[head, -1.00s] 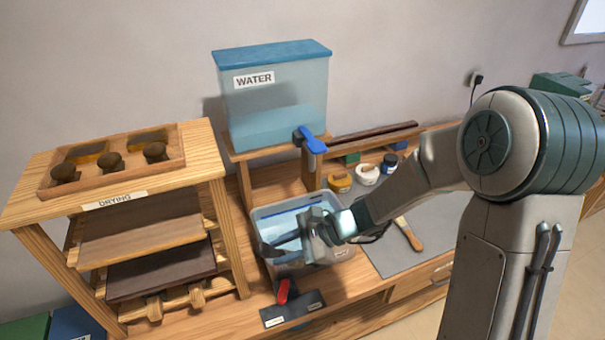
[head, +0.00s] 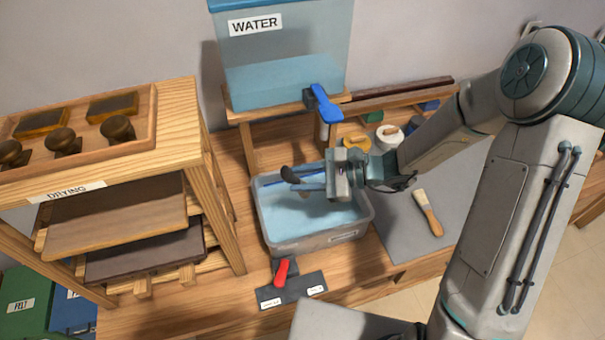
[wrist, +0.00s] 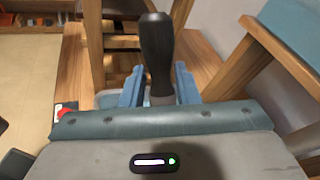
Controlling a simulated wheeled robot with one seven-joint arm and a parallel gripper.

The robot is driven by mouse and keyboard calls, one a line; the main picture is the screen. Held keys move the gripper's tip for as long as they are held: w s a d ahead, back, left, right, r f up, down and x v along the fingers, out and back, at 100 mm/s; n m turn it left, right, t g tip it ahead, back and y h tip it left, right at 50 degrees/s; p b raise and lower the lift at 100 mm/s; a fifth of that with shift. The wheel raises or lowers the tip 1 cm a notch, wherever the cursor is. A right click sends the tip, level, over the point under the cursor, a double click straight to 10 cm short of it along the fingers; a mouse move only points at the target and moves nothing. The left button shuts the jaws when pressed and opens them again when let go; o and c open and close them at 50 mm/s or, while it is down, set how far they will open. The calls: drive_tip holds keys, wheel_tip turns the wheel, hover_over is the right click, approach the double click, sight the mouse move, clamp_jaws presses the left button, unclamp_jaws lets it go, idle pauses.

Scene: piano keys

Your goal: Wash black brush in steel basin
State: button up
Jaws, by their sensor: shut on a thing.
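The steel basin (head: 262,220) looks like a grey tub of bluish water on the wooden bench. My gripper (head: 300,180) is over the basin, its blue fingers pointing left. It is shut on the black brush (head: 287,173), whose dark handle end sticks out past the fingers. In the wrist view the black handle (wrist: 157,52) stands between the two fingers of my gripper (wrist: 158,86). The brush's bristles are not clearly visible, and I cannot tell whether they touch the water.
A water tank (head: 285,75) with a blue tap (head: 323,103) stands behind the basin. The drying rack (head: 190,165) is at left. A red lever (head: 282,273) is in front of the basin. Another brush (head: 428,212) lies on the grey mat (head: 400,245). Jars stand behind my arm.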

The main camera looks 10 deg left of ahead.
sight(303, 194)
wheel_tip(303, 194, down, 13)
drive_tip(key=b, duration=0.9)
drive_tip(key=shift+r+b, duration=0.2)
drive_tip(key=shift+b, duration=0.2)
drive_tip(key=shift+b, duration=0.6)
idle(3.0)
drive_tip(key=shift+r, duration=0.1)
drive_tip(key=shift+r+p, duration=2.9)
drive_tip(key=shift+r, duration=0.8)
